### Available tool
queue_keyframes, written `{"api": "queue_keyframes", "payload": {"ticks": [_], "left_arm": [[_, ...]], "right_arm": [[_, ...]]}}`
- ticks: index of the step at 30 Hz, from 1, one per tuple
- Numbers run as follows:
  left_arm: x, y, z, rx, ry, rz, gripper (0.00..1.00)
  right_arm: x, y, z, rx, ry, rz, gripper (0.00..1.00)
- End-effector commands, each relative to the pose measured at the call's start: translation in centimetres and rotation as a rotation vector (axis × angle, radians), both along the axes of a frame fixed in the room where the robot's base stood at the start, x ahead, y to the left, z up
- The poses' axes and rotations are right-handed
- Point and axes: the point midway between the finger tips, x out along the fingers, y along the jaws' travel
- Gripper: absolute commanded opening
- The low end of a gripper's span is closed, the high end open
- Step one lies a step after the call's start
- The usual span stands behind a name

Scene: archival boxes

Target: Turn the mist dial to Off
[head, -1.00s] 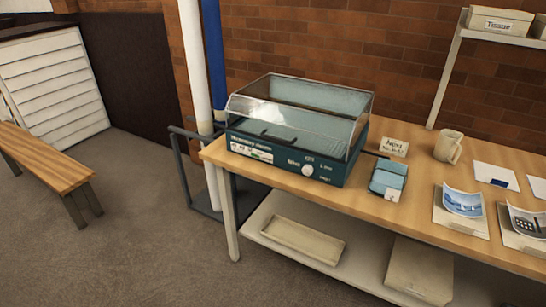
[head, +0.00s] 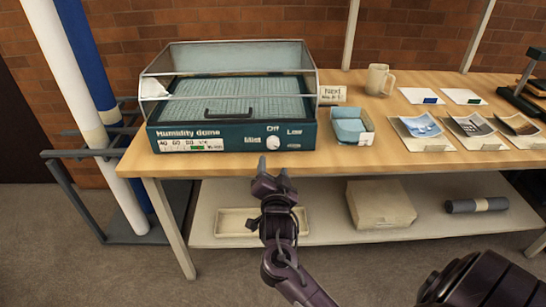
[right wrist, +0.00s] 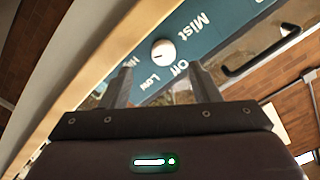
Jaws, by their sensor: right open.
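The humidity dome (head: 230,98) is a teal box with a clear lid and a black handle, standing on the wooden table. Its white mist dial (head: 273,142) is on the front panel, right of the word "Mist", with Off above and Low to the right. In the right wrist view the dial (right wrist: 163,52) shows a small dark mark; I cannot tell which setting it points at. My right gripper (head: 273,165) is open and empty, in front of the panel just below the dial, apart from it.
A small blue-topped box (head: 352,125), a "Next" card (head: 332,95), a mug (head: 379,79) and several prints stand or lie to the right on the table (head: 300,163). A lower shelf (head: 330,231) holds a tray and a box.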

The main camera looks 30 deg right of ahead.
Motion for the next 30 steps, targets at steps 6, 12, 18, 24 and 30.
{"api": "queue_keyframes", "payload": {"ticks": [6,12,18,24,30], "left_arm": [[0.0,0.0,0.0,0.001,0.0,0.0,0.36],[-0.3,0.1,-0.1,0.0,0.002,0.0,0.36],[-0.4,0.1,-0.1,0.001,0.003,0.0,0.36],[-0.4,0.1,-0.1,0.001,0.003,0.0,0.36],[-0.4,0.1,-0.1,0.001,0.003,0.0,0.36]], "right_arm": [[1.7,-1.4,1.2,0.011,-0.032,-0.012,0.56],[4.5,-3.1,1.2,0.01,-0.031,-0.012,0.56],[6.2,-4.1,1.1,0.012,-0.029,-0.011,0.56],[6.5,-4.3,1.0,0.012,-0.027,-0.01,0.56],[6.5,-4.3,1.0,0.011,-0.027,-0.01,0.46]]}}
